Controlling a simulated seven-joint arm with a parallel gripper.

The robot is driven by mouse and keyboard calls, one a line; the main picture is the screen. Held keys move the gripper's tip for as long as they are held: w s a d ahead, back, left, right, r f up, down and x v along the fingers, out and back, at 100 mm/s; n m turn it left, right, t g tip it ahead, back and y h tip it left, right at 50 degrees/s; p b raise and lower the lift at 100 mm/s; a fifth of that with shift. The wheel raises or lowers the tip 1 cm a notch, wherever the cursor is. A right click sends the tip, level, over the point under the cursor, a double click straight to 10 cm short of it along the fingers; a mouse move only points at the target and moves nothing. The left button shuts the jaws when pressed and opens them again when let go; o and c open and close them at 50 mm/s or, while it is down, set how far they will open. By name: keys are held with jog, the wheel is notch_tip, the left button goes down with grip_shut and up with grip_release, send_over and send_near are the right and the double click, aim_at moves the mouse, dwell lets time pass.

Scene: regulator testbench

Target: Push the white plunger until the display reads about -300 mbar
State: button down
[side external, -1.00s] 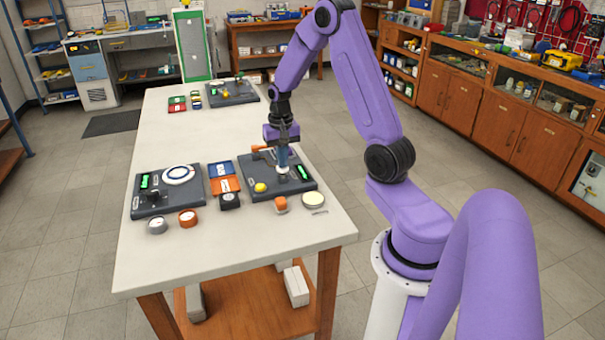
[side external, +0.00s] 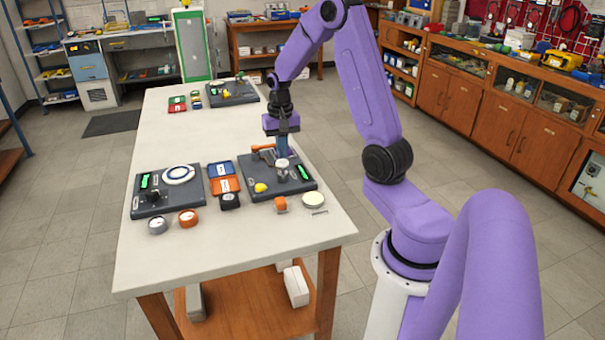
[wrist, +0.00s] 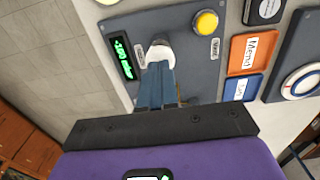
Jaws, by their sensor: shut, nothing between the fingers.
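The white plunger (side external: 282,163) stands upright on the right-hand dark grey panel (side external: 255,192). It also shows in the wrist view as a round white cap (wrist: 159,51). My gripper (side external: 282,152) is shut and empty, pointing down at the plunger. In the wrist view its blue fingertips (wrist: 158,68) overlap the near edge of the cap; I cannot tell whether they touch it. The display (wrist: 123,56) beside the plunger shows green digits that look like 180 mbar, tilted and hard to read. In the side view the display (side external: 304,171) is too small to read.
A yellow knob (wrist: 206,22) sits on the same panel. An orange lever (side external: 263,148) is close behind my gripper. Blue and orange labelled trays (side external: 224,184) lie left of the panel, then a second panel with a dial (side external: 180,174). The table's middle is clear.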

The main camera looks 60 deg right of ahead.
dwell(0.4)
jog(key=shift+f, duration=1.75)
jog(key=shift+r, duration=1.75)
jog(key=shift+f, duration=0.1)
jog(key=shift+f, duration=1.55)
jog(key=shift+r, duration=1.65)
